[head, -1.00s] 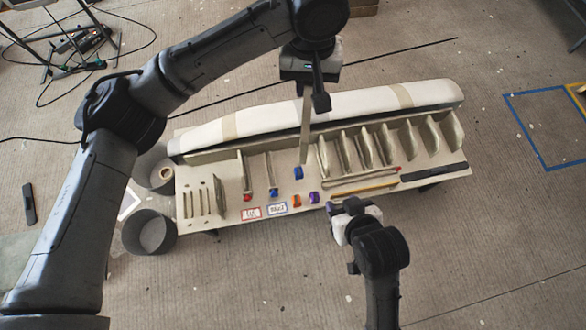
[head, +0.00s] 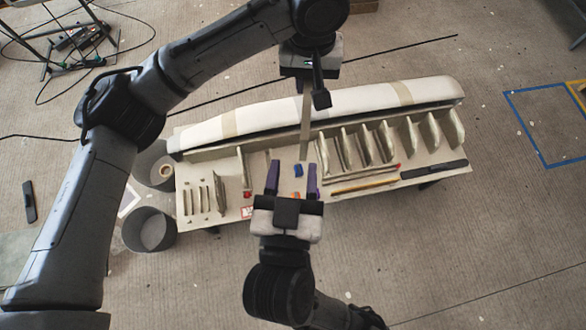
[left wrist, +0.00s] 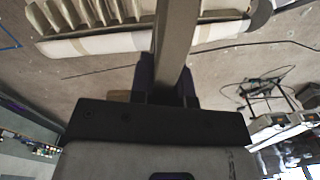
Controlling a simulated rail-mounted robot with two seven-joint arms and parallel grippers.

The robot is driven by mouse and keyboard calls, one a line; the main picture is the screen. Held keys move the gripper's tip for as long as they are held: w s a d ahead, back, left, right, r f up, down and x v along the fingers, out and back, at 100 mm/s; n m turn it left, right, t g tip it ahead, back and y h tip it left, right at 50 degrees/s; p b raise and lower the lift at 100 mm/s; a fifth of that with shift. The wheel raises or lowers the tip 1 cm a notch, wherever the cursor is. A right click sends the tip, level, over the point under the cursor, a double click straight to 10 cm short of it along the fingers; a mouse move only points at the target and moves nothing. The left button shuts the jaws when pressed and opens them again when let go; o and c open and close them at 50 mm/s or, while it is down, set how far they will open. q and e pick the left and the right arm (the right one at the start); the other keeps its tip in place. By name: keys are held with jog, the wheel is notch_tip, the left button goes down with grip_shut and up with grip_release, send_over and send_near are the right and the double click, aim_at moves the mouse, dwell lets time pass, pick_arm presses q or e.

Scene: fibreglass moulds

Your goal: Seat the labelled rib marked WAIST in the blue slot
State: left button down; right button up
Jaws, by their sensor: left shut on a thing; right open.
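My left gripper (head: 307,84) is shut on a long, flat beige rib (head: 305,125), which hangs down over the board. The rib also shows in the left wrist view (left wrist: 176,35), between the dark fingers of my left gripper (left wrist: 167,82). I cannot read any marking on it. My right gripper (head: 293,168) is open, its purple fingers pointing away over the board, on either side of a blue clip (head: 298,169) and an orange clip (head: 297,195). The blue-framed label and the blue-marked slot's near end are hidden by my right gripper.
The pale board (head: 233,201) carries several upright ribs (head: 386,141) at right and a long white mould (head: 290,112) behind. A red-marked slot (head: 247,194) lies left of my right gripper. A wooden stick (head: 365,187) and black bar (head: 434,170) lie along the front edge. Grey bins (head: 149,231) stand left.

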aim_at(307, 101)
jog(key=w, duration=1.2)
jog(key=shift+d, duration=0.2)
jog(key=shift+c, duration=0.4)
jog(key=c, duration=0.6)
pick_arm(q)
jog(key=shift+d, duration=0.15)
pick_arm(e)
jog(key=shift+a, duration=0.15)
grip_shut()
pick_arm(q)
jog(key=c, duration=1)
grip_release()
